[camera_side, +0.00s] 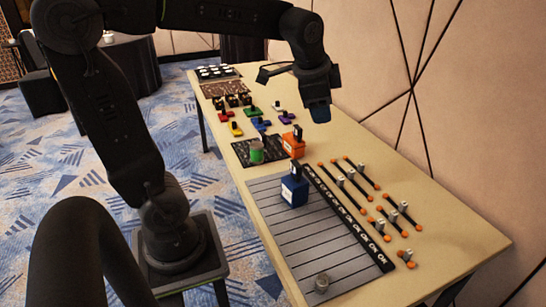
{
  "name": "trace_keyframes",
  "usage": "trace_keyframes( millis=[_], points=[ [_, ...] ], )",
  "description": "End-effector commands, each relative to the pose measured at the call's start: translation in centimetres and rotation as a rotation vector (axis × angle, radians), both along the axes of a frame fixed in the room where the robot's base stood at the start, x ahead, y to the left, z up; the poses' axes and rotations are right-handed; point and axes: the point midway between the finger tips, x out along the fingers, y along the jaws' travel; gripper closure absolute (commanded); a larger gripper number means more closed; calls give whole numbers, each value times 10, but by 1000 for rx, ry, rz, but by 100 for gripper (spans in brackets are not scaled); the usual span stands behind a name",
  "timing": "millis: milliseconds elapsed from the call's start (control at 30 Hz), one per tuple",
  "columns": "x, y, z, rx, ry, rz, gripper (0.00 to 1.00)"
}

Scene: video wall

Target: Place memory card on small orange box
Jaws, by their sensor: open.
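The small orange box (292,147) stands near the middle of the table, at the edge of a dark mat. A small dark upright piece (297,132) shows at its top; it may be the memory card, but it is too small to be sure. A blue box (292,192) stands nearer the camera, with another small dark piece (296,171) on top. My gripper (320,115) is open, pointing down above the table, up and to the right of the orange box. Its fingertips look blue and nothing is visible between them.
A green cylinder (257,153) stands on the dark mat (240,150). A grey lined board (310,245) holds a small metal cylinder (321,282). Several black rods with orange ends lie at right. Coloured blocks and trays fill the far end. A wall borders the right side.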

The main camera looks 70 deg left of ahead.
Motion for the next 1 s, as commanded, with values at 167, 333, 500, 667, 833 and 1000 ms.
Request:
trace_keyframes(
  millis=[167,333,500,667,833,1000],
  points=[
    [-77,-52,-14,-180,-94,197,52],
    [-121,-74,-35,-310,-132,335,52],
    [-137,-81,-45,-362,-141,393,52],
    [-138,-82,-46,-365,-141,399,52],
    [-138,-81,-46,-364,-141,398,52],
    [-138,-81,-46,-364,-141,397,52]
  ],
)
